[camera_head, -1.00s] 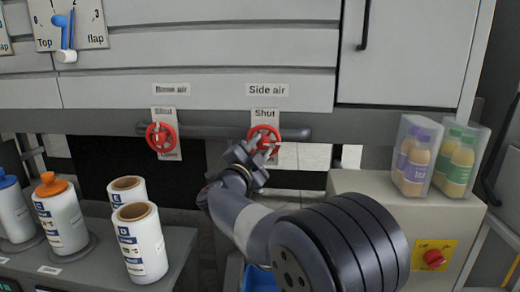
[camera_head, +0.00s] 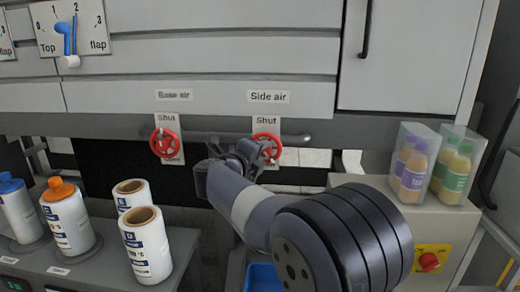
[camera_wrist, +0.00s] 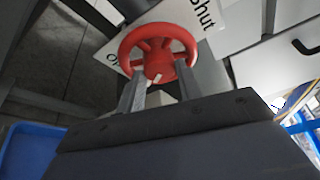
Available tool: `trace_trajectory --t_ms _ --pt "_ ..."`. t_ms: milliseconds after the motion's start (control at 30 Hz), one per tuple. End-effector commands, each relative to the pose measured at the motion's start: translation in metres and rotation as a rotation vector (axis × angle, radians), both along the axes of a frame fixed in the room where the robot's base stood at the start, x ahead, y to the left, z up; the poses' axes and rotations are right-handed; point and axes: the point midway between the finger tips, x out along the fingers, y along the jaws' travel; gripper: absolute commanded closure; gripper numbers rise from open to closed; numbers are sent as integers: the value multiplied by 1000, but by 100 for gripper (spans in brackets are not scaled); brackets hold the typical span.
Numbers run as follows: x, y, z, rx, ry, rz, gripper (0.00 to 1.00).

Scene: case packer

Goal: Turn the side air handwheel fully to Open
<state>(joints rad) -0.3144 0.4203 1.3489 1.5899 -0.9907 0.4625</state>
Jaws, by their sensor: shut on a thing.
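The side air handwheel (camera_head: 267,146) is a red spoked wheel under the "Side air" label (camera_head: 269,97), in front of a white plate (camera_head: 266,120) marked "Shut" at its top. My gripper (camera_head: 262,155) is at the wheel's lower part. In the wrist view, the gripper (camera_wrist: 158,84) has its two fingers on the near side of the red wheel (camera_wrist: 160,35), shut on it. A small white mark shows near the wheel's hub. The wrist view is turned, and the plate's lower word is mostly hidden behind the wheel.
A matching red base air handwheel (camera_head: 164,143) is to the left on the same grey pipe (camera_head: 215,137). White rolls (camera_head: 145,245) and capped bottles (camera_head: 68,215) stand on the left counter. Packs of bottles (camera_head: 411,165) stand on the beige cabinet at right. A blue bin (camera_head: 262,278) is below.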

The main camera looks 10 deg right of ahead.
Motion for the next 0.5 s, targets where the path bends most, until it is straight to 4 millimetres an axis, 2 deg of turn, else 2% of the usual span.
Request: trace_trajectory --t_ms 500 --pt "-1 -3 5 407 -133 -1 89"
